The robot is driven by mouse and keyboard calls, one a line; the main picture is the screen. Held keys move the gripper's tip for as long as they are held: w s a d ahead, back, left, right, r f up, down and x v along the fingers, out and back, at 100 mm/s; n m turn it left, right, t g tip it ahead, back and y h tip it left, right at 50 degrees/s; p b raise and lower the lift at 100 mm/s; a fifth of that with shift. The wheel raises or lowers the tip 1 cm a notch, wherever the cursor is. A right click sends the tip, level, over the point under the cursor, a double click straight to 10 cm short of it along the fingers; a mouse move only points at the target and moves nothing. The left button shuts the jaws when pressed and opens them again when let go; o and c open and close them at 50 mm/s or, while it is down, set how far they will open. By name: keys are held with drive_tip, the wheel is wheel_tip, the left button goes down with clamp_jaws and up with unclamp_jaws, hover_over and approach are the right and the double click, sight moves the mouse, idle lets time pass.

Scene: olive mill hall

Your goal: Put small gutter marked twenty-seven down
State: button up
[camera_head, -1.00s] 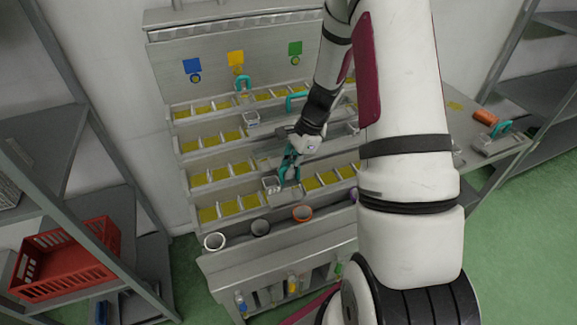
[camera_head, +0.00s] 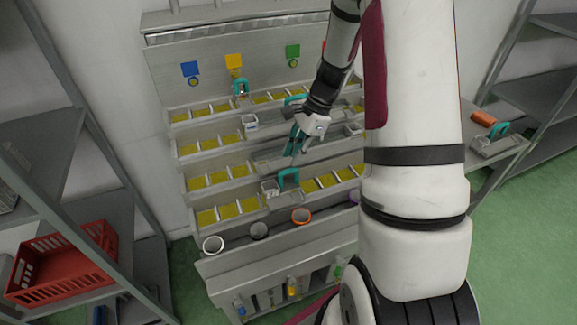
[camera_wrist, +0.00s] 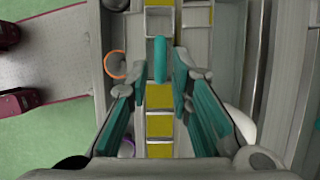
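A small gutter with a pale box end (camera_head: 270,187) and a teal handle (camera_head: 289,178) rests on a lower tier of the stepped rack. No number on it can be read. In the wrist view its handle (camera_wrist: 160,60) lies just beyond and between my fingertips, with the pale box end (camera_wrist: 158,20) farther out. My gripper (camera_head: 296,146) is above and behind that handle, apart from it. Its teal fingers are spread and empty in the wrist view (camera_wrist: 160,84).
Other teal handles stand on the top tier (camera_head: 241,88) and the side table (camera_head: 499,130). White (camera_head: 213,245), dark (camera_head: 259,231) and orange-rimmed (camera_head: 301,216) cups line the front ledge. A red crate (camera_head: 62,285) sits on the left shelf.

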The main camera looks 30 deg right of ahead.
drive_tip(key=w+v, duration=0.1)
drive_tip(key=v, duration=0.5)
drive_tip(key=s+a+r+n+h, duration=0.2)
drive_tip(key=s+a+r+n, duration=0.5)
drive_tip(key=a+r, duration=0.4)
drive_tip(key=s+a+r+n+t, duration=0.1)
drive_tip(key=s+a+r+n, duration=0.1)
drive_tip(key=s+n, duration=0.2)
drive_tip(key=s+a+r+n+t+h, duration=0.1)
drive_tip(key=s+a+r+n, duration=0.1)
drive_tip(key=s+n, duration=0.3)
drive_tip(key=s+a+r+n+t+h, duration=0.1)
drive_tip(key=s+a+r+n+t, duration=0.1)
drive_tip(key=s+r+n, duration=0.1)
drive_tip(key=shift+s+a+r+n, duration=0.25)
drive_tip(key=shift+s+n, duration=0.45)
drive_tip(key=shift+s, duration=0.3)
